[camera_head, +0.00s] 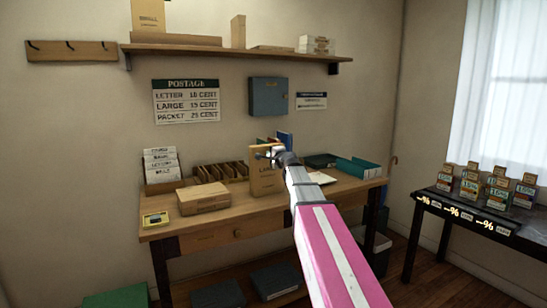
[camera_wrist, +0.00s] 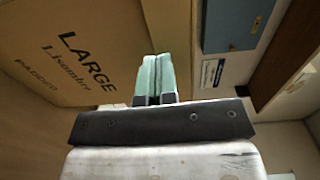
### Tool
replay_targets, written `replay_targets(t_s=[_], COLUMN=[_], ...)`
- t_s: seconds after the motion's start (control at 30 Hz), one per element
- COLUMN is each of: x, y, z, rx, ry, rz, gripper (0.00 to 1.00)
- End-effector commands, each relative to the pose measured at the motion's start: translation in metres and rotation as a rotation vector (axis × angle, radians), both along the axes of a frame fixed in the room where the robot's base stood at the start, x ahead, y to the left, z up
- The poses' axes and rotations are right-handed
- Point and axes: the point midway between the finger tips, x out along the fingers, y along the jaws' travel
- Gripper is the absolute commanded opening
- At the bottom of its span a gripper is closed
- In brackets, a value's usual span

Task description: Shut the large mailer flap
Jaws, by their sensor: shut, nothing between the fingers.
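The large mailer (camera_head: 264,182) is a tan padded envelope standing upright on the desk (camera_head: 215,222). In the wrist view, its printed face (camera_wrist: 85,60) reads LARGE and fills the left side. A narrow brown panel (camera_wrist: 168,25) shows beyond my fingertips; I cannot tell whether it is the flap. My gripper (camera_head: 262,155) is at the mailer's top edge in the head view. In the wrist view, its two pale green fingers (camera_wrist: 154,72) are together and empty, close beside the mailer. I cannot tell whether they touch it. The flap's position is not clear.
A cardboard box (camera_head: 204,198), a wooden sorter (camera_head: 219,172) and a card rack (camera_head: 161,168) stand left of the mailer. A teal tray (camera_head: 358,170) is at right. A blue wall cabinet (camera_head: 268,96) and a shelf (camera_head: 235,50) are above. The desk's front strip is mostly clear.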

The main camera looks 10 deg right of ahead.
Motion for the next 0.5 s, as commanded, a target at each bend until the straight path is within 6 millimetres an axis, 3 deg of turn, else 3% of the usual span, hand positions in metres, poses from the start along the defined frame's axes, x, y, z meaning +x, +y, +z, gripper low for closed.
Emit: replay_targets(t_s=[0.5], x=[0.009], y=[0.003], z=[-0.004], rx=[0.001], ry=[0.000], rz=[0.000], gripper=[0.00])
